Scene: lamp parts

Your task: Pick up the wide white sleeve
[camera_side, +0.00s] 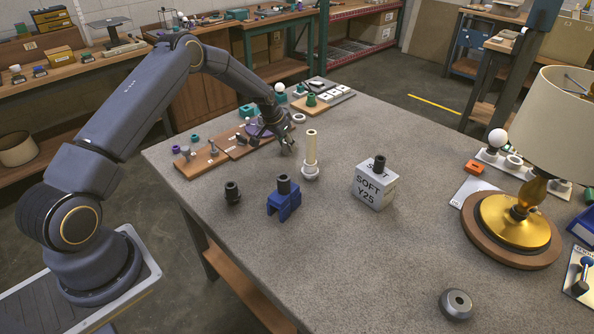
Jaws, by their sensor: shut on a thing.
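My gripper (286,149) is low over the near right end of the brown wooden board, close to the table. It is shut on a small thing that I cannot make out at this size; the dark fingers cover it. A short white ring (299,118) shows just behind and to the right of my gripper. A tall cream tube (311,146) stands upright in a white round collar (310,173), right of the fingers and nearer the camera. I cannot tell for certain which white part is the wide sleeve.
A black fitting (232,193), a blue bracket (284,199) and a grey block marked SOFT Y25 (373,187) stand in front. The wooden board (205,158) holds small parts. A lamp with a gold base (515,215) stands right.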

